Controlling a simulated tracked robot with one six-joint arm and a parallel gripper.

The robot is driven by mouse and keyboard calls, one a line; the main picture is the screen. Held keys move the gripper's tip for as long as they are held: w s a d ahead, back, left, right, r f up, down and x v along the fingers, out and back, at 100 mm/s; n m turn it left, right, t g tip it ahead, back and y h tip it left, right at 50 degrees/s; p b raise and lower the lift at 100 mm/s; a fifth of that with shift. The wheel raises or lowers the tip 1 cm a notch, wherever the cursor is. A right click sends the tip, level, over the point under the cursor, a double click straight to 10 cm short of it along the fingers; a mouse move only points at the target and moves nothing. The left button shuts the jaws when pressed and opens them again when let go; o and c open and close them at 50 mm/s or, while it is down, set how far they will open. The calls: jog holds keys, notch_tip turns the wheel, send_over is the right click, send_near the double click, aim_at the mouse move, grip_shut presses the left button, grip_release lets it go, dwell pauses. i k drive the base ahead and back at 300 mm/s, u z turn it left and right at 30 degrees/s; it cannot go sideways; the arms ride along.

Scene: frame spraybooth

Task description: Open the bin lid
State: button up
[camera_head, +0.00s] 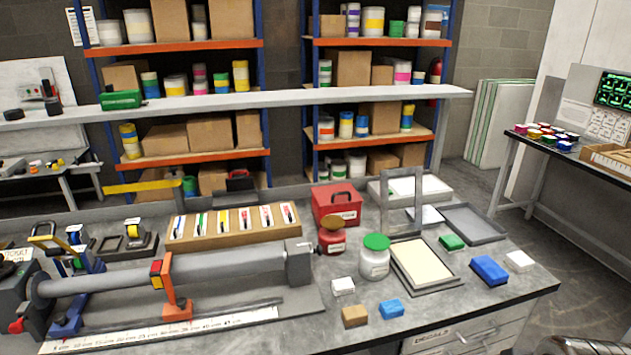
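No bin or bin lid can be made out for certain. A rounded, shiny grey metal shape (580,346) is cut off by the bottom edge at the lower right, beside the workbench; I cannot tell what it is. My gripper is not in view.
The grey workbench (240,335) fills the foreground, holding a long grey tube in a fixture (215,268), a red box (337,204), jars, trays and coloured blocks. Its drawers (463,337) face front. A side table (600,165) stands at right, with open floor (540,240) between.

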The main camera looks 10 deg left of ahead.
aim_at(333, 195)
jog(key=u, duration=0.4)
jog(key=i, duration=0.55)
jog(key=u, duration=0.7)
jog(key=i, duration=0.55)
jog(key=u, duration=0.35)
